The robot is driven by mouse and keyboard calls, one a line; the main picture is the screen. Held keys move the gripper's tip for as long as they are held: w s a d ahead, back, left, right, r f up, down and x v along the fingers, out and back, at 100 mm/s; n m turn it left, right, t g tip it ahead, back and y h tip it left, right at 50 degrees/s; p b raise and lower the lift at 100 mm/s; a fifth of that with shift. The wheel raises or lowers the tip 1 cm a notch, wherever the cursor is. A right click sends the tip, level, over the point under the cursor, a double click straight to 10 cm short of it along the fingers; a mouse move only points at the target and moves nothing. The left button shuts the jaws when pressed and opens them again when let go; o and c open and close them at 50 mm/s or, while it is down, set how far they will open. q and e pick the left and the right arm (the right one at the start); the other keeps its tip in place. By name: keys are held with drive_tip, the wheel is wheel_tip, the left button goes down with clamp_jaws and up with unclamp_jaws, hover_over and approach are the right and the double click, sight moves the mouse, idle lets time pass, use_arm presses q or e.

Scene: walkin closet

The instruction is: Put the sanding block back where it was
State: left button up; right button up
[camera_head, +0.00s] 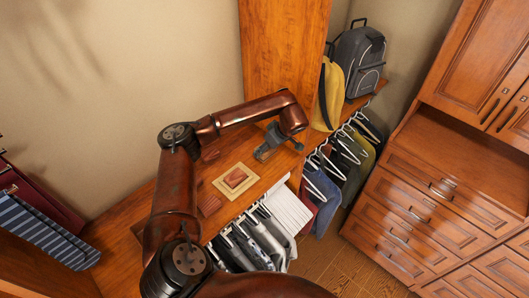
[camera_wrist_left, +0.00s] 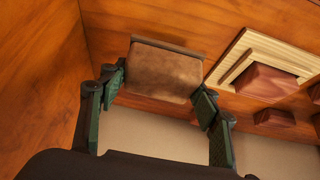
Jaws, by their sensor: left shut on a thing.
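My left gripper (camera_head: 272,146) is over the wooden shelf, to the right of a pale square plate (camera_head: 222,190) with a reddish-brown block (camera_head: 235,178) on it. In the left wrist view its fingers (camera_wrist_left: 160,95) are shut on the sides of a brown, suede-like block (camera_wrist_left: 163,70), which I take to be the sanding block. The block's far edge is close to the wood surface; I cannot tell whether it touches. The pale plate (camera_wrist_left: 246,50) and its block (camera_wrist_left: 265,82) show at the right there. My right gripper is not in view.
Reddish blocks (camera_head: 210,154) and (camera_head: 209,204) lie on the shelf (camera_head: 237,145) beside the plate. A tall wooden panel (camera_head: 283,50), a yellow bag (camera_head: 328,95) and a grey backpack (camera_head: 358,60) stand beyond. Clothes on hangers (camera_head: 340,155) hang below the shelf edge.

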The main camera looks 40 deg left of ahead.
use_arm(q)
drive_tip(key=shift+a+f, duration=0.3)
drive_tip(key=shift+f, duration=0.1)
wheel_tip(320, 180, down, 2)
drive_tip(key=shift+f+p, duration=0.15)
drive_tip(key=shift+p, duration=0.55)
drive_tip(key=shift+w+f, duration=0.1)
drive_tip(key=shift+f, duration=0.3)
drive_tip(key=o, duration=0.6)
drive_tip(key=shift+f, duration=0.1)
drive_tip(key=o, duration=0.5)
